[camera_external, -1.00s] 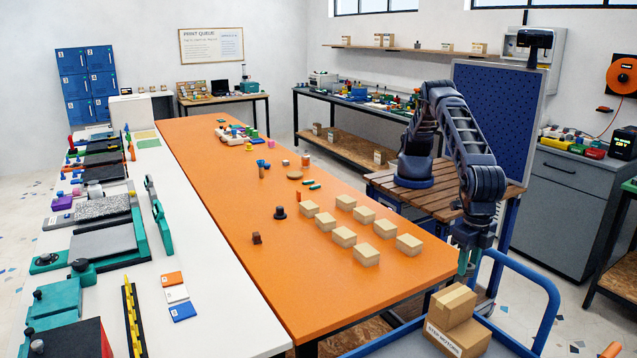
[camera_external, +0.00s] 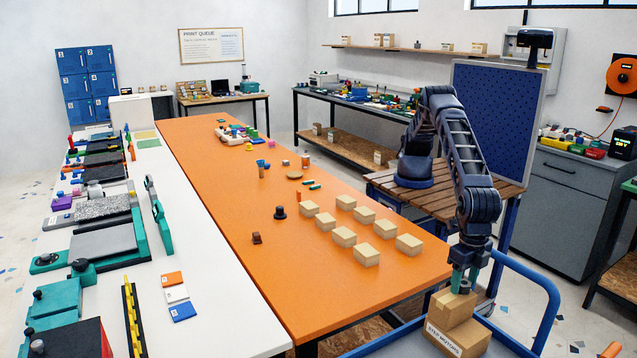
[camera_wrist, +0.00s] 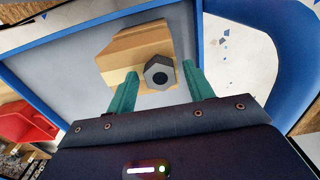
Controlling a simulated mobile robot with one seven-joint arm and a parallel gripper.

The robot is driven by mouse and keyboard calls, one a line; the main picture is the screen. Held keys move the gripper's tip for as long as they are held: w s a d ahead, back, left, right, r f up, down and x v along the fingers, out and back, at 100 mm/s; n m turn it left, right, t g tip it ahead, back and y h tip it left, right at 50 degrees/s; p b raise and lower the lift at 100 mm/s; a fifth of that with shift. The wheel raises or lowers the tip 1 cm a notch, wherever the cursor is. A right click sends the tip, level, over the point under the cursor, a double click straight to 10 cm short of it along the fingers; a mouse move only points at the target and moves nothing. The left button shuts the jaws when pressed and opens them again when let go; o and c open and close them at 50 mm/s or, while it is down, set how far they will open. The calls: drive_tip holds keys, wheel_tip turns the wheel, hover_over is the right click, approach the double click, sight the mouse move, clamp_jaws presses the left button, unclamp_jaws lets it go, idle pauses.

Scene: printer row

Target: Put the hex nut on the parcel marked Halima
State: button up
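The hex nut (camera_wrist: 160,72) is dark grey with a round hole. It shows between my fingertips in the wrist view, over a small tan box (camera_wrist: 128,48), with a narrow gap to each finger. My gripper (camera_wrist: 159,72) has teal fingers and looks open around the nut. In the external view my gripper (camera_external: 465,282) points down at the top of the stacked boxes in the blue cart, with the dark nut (camera_external: 464,287) between its tips. Several tan parcels (camera_external: 366,255) stand in two rows on the orange table; no name is legible on them.
The blue cart (camera_external: 530,275) has a raised handle beside my gripper. A larger box (camera_external: 462,340) with a printed label lies under the small one. A black knob-like thing (camera_external: 280,212) and a small brown block (camera_external: 256,238) stand left of the parcels. The table's near left part is clear.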

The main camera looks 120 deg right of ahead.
sight(464, 283)
wheel_tip(464, 283, up, 12)
idle(0.7)
drive_tip(key=shift+r, duration=0.15)
